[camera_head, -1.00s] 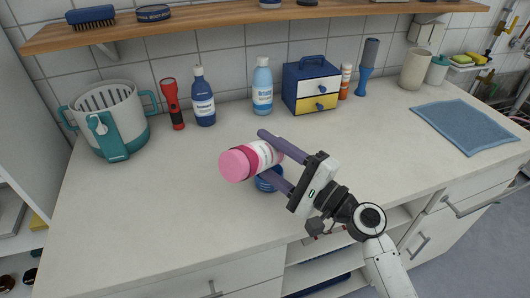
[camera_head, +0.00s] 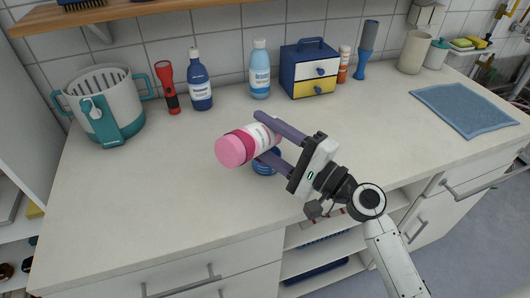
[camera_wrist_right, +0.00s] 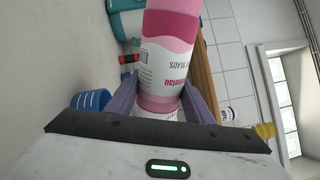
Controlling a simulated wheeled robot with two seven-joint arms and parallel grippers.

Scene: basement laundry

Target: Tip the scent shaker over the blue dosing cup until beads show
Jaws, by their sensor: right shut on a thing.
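The scent shaker is a pink and white bottle (camera_head: 249,143) with a pink cap end pointing left and slightly down in the head view. My right gripper (camera_head: 268,138) is shut around its white-labelled body and holds it tilted near horizontal. The wrist view shows the same bottle (camera_wrist_right: 168,60) between the two fingers. The blue dosing cup (camera_head: 266,163) stands on the counter behind and below the bottle and lower finger, partly hidden. It also shows in the wrist view (camera_wrist_right: 90,100), apart from the bottle. No beads are visible. My left gripper is not in view.
Along the wall stand a grey and teal basket (camera_head: 107,108), a red torch (camera_head: 167,88), blue bottles (camera_head: 200,87) (camera_head: 260,70) and a small drawer box (camera_head: 309,70). A blue cloth (camera_head: 463,109) lies at right. The front left counter (camera_head: 130,210) is clear.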

